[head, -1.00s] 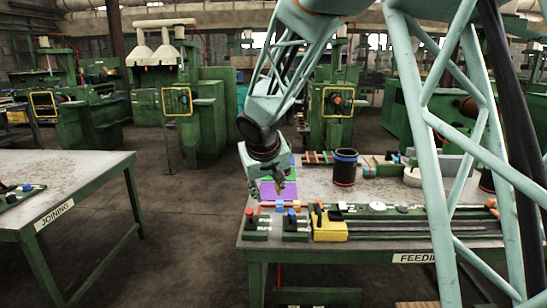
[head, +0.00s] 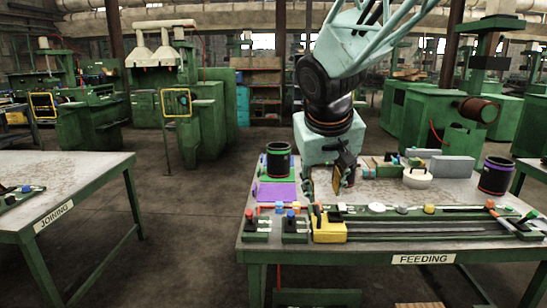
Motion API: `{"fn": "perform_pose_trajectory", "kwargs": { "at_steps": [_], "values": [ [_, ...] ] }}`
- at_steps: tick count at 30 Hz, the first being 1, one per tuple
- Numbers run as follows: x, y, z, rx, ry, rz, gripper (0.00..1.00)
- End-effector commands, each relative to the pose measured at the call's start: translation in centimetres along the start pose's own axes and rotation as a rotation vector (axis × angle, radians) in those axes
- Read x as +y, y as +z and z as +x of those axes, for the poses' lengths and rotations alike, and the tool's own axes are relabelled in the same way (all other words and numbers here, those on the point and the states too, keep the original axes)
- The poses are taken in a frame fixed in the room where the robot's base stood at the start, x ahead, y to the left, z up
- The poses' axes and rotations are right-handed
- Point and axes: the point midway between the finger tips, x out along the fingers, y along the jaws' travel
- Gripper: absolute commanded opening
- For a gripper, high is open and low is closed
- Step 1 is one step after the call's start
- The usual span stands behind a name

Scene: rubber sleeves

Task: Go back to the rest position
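My gripper (head: 329,186) points down over the left part of the feeding table (head: 395,262). Its two dark fingers stand apart, with a tan patch visible between them; nothing clearly held shows. A black sleeve (head: 278,162) with a green band stands upright on a green mat, left of my gripper and apart from it. Another black sleeve (head: 495,176) with a purple band stands at the right end of the table. My gripper and wrist hide part of the table behind them.
A purple mat (head: 276,192) lies before the left sleeve. Along the front edge are a yellow block (head: 329,231), red and blue knobs and long dark rails. A white round container (head: 417,177) and a grey block (head: 452,168) stand behind. The joining table (head: 75,180) is left, across open floor.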

Motion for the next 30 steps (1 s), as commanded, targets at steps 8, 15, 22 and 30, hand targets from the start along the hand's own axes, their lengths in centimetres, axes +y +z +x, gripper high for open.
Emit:
{"fn": "perform_pose_trajectory", "kwargs": {
  "at_steps": [8, 15, 22, 30],
  "values": [
    [2.5, 4.7, -3.8, -0.026, 0.001, 0.038, 0.33],
    [4.0, 8.9, -6.7, -0.051, -0.004, 0.070, 0.33],
    [5.0, 13.1, -9.3, -0.071, -0.013, 0.096, 0.33],
    [5.5, 18.2, -12.1, -0.096, -0.030, 0.127, 0.33]
  ]
}}
